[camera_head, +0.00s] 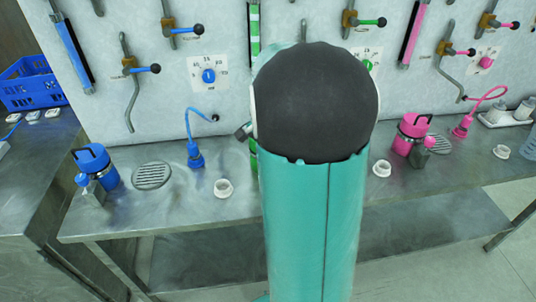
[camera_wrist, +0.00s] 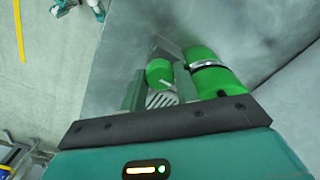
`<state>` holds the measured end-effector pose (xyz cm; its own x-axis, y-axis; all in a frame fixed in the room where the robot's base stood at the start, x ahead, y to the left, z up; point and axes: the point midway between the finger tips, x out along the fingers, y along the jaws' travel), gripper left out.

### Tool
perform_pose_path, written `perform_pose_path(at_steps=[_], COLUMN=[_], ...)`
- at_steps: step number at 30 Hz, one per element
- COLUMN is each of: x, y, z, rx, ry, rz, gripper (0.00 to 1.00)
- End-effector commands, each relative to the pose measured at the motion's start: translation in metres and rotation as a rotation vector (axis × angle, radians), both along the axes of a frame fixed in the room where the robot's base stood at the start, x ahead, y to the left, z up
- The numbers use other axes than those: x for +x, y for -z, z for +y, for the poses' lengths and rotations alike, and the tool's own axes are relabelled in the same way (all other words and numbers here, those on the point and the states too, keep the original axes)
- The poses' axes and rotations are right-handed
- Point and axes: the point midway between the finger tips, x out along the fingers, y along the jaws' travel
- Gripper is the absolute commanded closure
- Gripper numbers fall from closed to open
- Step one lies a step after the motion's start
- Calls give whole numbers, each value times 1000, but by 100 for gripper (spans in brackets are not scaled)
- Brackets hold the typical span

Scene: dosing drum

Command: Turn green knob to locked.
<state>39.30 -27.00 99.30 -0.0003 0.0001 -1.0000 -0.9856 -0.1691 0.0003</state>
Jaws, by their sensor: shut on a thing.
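The green knob (camera_head: 367,66) is on a white dial plate (camera_head: 374,53) on the back wall. My arm hides its left side and much of the plate, so I cannot read its setting. My gripper (camera_wrist: 160,82) shows in the wrist view, with a finger on each side of a small green cylindrical piece (camera_wrist: 159,72). It is shut on this piece, which looks like a cap rather than the wall knob, though I cannot be sure. A green bottle (camera_wrist: 212,75) with a silver band is just right of the fingers.
A blue knob (camera_head: 208,76) and a pink knob (camera_head: 486,62) sit on similar plates. Blue bottle (camera_head: 96,165), pink bottle (camera_head: 411,132) and white rings (camera_head: 223,188) stand on the metal bench (camera_head: 300,205).

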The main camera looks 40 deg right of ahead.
Motion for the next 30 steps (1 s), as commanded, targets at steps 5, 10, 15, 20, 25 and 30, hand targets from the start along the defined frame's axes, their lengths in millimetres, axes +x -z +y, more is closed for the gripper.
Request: perform_pose_path(at_steps=[5, 10, 15, 20, 25, 30], x=[1, 1, 0, 0, 1, 1], y=[-2, -1, -1, -2, -20, -56], z=[-1, -1, -1, 0, -1, 0], rx=[-3, -2, -2, -1, -3, -3], ry=[1, 1, 0, 0, -1, 0], rz=[-5, -3, -2, -2, -5, -6], gripper=[92, 48, 48, 48, 48, 48])
